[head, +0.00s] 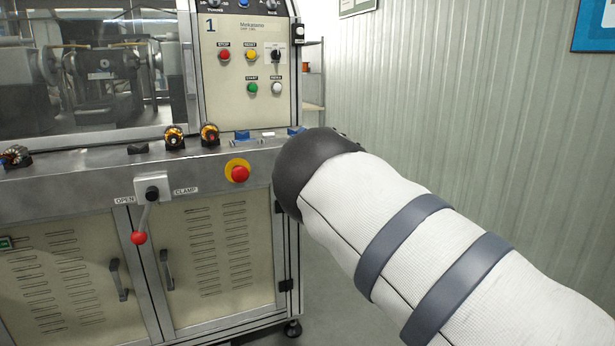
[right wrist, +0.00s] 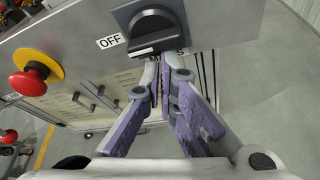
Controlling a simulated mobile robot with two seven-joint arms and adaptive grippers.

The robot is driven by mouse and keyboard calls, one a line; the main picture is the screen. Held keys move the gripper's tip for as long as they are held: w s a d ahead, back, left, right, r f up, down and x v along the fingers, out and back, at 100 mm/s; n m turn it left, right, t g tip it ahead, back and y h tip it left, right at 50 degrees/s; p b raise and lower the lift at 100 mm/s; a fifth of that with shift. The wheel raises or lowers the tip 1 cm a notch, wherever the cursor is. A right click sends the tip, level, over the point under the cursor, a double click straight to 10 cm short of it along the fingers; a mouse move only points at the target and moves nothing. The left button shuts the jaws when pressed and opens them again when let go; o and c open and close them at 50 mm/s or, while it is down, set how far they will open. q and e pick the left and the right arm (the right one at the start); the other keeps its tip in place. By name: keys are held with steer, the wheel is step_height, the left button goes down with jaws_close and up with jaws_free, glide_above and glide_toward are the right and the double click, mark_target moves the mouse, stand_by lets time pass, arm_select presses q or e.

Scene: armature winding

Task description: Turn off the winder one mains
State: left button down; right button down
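The winder one (head: 245,90), a machine with a "1" on its panel, stands at the left in the head view. In the right wrist view a black rotary mains switch (right wrist: 152,26) sits on a blue-grey plate at the top, beside a white OFF label (right wrist: 109,41). Its bar handle lies roughly level in the picture, one end towards the label. My right gripper (right wrist: 166,62) has its fingertips together just below the handle. I cannot tell if they touch it. In the head view my right arm hides this gripper and the switch. My left gripper is not in view.
A red emergency button (head: 240,173) on a yellow ring and a red-knobbed clamp lever (head: 139,238) project from the machine's front. Wound armatures (head: 209,134) stand on its ledge. A ribbed wall (head: 460,90) runs along the right. The floor beside the machine is clear.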

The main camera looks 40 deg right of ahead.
steer(key=shift+d+r, duration=0.1)
steer(key=shift+r, duration=0.85)
steer(key=f+v, duration=0.1)
steer(key=v, duration=1)
steer(key=shift+s+f, duration=0.3)
steer(key=shift+s, duration=0.15)
steer(key=shift+r, duration=0.1)
